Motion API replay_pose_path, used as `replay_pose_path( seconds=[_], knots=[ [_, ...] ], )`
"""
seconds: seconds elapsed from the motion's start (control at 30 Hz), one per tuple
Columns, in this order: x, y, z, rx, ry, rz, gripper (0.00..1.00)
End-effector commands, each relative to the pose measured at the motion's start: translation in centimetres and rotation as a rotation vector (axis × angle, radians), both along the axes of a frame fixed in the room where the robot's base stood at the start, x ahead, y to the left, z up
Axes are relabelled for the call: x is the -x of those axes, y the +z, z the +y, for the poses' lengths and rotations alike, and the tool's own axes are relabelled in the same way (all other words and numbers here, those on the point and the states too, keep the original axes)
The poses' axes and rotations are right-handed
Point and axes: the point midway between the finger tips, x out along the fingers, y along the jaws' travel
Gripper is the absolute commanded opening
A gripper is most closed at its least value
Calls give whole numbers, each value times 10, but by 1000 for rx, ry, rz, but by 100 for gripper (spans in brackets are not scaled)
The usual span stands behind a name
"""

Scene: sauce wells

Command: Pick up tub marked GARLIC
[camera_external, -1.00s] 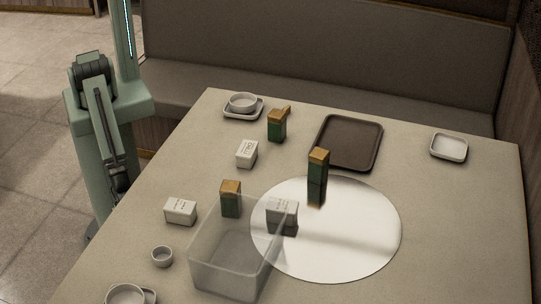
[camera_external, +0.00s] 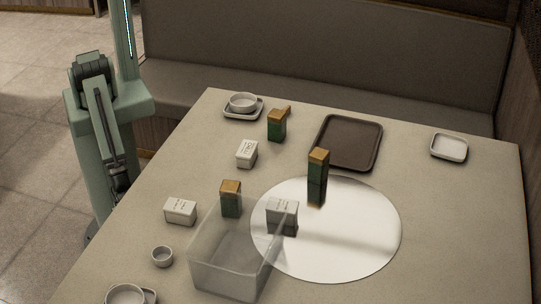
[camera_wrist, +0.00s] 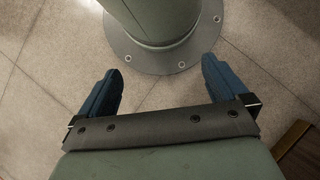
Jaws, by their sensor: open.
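Three small white tubs with dark lettering stand on the table in the external view: one at the back (camera_external: 247,154), one at the left (camera_external: 180,211), and one on the round white mat (camera_external: 282,211). The lettering is too small to read, so I cannot tell which is marked GARLIC. My gripper (camera_wrist: 162,64) shows in the wrist view with its two blue fingers wide apart and nothing between them. It is over the tiled floor by my base, away from the tubs. The external view does not clearly show the fingers.
A dark tray (camera_external: 349,143), a white dish (camera_external: 449,147) and several small bowls lie around.

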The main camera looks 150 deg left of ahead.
Motion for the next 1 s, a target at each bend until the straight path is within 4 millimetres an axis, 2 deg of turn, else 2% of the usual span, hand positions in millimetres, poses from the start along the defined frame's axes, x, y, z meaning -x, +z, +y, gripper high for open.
replay_pose_path(
  seconds=[0.43,0.53,0.77,0.87,0.97,1.0],
  knots=[
    [0,0,0,0,0,0,100],
    [0,0,0,0,0,0,94],
    [-2,0,0,-4,-3,-3,94],
    [-15,-3,1,-30,-24,-20,94],
    [-45,-5,1,-87,-68,-63,94],
    [-61,-6,0,-118,-91,-89,94]
  ],
)
